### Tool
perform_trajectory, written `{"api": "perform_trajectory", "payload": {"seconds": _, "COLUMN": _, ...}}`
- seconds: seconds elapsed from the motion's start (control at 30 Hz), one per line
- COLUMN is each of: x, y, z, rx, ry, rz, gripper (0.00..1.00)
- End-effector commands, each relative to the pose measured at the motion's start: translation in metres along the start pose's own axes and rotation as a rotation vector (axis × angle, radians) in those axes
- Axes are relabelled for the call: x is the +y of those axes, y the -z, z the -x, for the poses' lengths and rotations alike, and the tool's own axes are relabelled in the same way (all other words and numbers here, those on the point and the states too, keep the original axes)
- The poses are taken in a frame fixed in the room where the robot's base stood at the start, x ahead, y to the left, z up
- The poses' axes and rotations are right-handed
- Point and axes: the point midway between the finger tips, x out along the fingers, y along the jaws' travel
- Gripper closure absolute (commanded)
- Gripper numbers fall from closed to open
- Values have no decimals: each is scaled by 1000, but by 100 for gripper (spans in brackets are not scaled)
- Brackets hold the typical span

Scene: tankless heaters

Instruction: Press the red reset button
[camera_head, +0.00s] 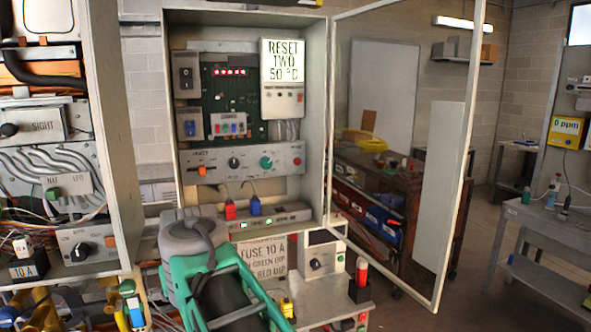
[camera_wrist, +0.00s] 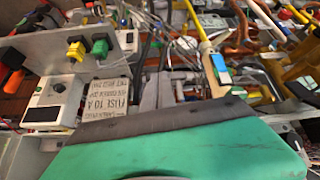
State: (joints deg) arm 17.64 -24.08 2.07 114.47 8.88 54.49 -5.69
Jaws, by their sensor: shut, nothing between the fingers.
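An open cabinet (camera_head: 318,120) holds a circuit board and controls in the head view. A lit display (camera_head: 283,60) there reads "RESET TWO 50 °C". Below it is a pale module (camera_head: 283,103) with small coloured buttons, a red one (camera_head: 300,97) at its right. A button strip (camera_head: 228,124) on the board also has small coloured buttons, one red. I cannot tell which is the reset button. My green arm is in front of the cabinet's lower edge. My gripper (camera_wrist: 158,92) shows as grey fingers, shut and empty, in the wrist view, well away from these buttons.
The cabinet's glass door (camera_head: 463,160) stands open to the right. A grey control panel (camera_head: 246,160) with knobs crosses the cabinet. A "FUSE 10 A" sign (camera_head: 262,258) and a red-capped item (camera_head: 361,272) stand below. Another open cabinet (camera_head: 118,130) is at left.

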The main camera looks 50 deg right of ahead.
Motion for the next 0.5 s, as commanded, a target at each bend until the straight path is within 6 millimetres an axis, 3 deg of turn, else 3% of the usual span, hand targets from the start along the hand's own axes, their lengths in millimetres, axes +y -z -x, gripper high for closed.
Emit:
{"api": "perform_trajectory", "payload": {"seconds": 0.1, "x": 65, "y": 50, "z": 14, "rx": 76, "ry": -96, "rz": -127, "gripper": 100}}
{"api": "perform_trajectory", "payload": {"seconds": 0.2, "x": 123, "y": 84, "z": 35, "rx": 139, "ry": -179, "rz": -231, "gripper": 100}}
{"api": "perform_trajectory", "payload": {"seconds": 0.4, "x": 240, "y": 122, "z": 86, "rx": 258, "ry": -344, "rz": -423, "gripper": 100}}
{"api": "perform_trajectory", "payload": {"seconds": 0.5, "x": 279, "y": 127, "z": 108, "rx": 300, "ry": -402, "rz": -488, "gripper": 100}}
